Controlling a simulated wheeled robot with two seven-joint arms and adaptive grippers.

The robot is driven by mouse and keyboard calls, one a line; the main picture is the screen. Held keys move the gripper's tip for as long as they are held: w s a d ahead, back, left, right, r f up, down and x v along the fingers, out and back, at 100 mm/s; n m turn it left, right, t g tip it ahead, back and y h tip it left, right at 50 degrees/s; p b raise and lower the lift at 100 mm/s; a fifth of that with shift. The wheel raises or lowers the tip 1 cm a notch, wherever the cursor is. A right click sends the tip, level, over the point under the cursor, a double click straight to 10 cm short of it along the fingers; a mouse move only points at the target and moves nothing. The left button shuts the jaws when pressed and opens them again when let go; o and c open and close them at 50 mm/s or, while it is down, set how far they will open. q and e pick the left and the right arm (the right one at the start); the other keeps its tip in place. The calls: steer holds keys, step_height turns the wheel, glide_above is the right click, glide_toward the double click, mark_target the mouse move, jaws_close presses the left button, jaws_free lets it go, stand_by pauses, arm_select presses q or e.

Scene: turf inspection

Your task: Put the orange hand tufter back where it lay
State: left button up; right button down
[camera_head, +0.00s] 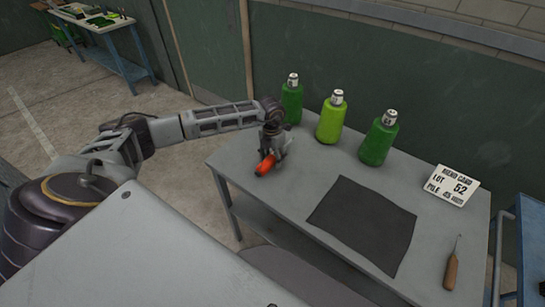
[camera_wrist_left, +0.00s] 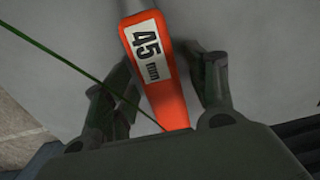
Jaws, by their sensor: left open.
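The orange hand tufter (camera_head: 265,165) is at the left end of the grey table (camera_head: 228,163), under my left gripper (camera_head: 274,148). In the left wrist view its orange handle (camera_wrist_left: 163,85), with a white "45 mm" label, lies between the two fingers of the left gripper (camera_wrist_left: 168,72). The fingers are open, with a gap visible on each side of the handle. The tufter appears to rest on the table; its far end is cut off at the top of the wrist view. My right gripper is not in view.
Three green yarn cones (camera_head: 331,118) stand along the table's back edge, right of the gripper. A dark mat (camera_head: 362,223), a "Lot 52" card (camera_head: 452,185) and a wooden-handled tool (camera_head: 451,270) lie further right. A green strand (camera_wrist_left: 60,70) crosses the wrist view.

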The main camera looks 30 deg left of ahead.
mark_target(272, 156)
arm_select(q)
steer(key=shift+r, duration=0.2)
step_height(272, 156, up, 12)
steer(key=b, duration=0.1)
stand_by(0.5)
steer(key=shift+f, duration=0.1)
stand_by(0.8)
steer(key=shift+o, duration=0.4)
steer(key=shift+b, duration=0.3)
steer(key=shift+a+r+b, duration=0.2)
steer(key=shift+r+b, duration=0.1)
steer(key=shift+r, duration=0.4)
steer(key=shift+a+r+b, duration=0.2)
steer(key=shift+r+b, duration=0.1)
steer(key=shift+r, duration=0.35)
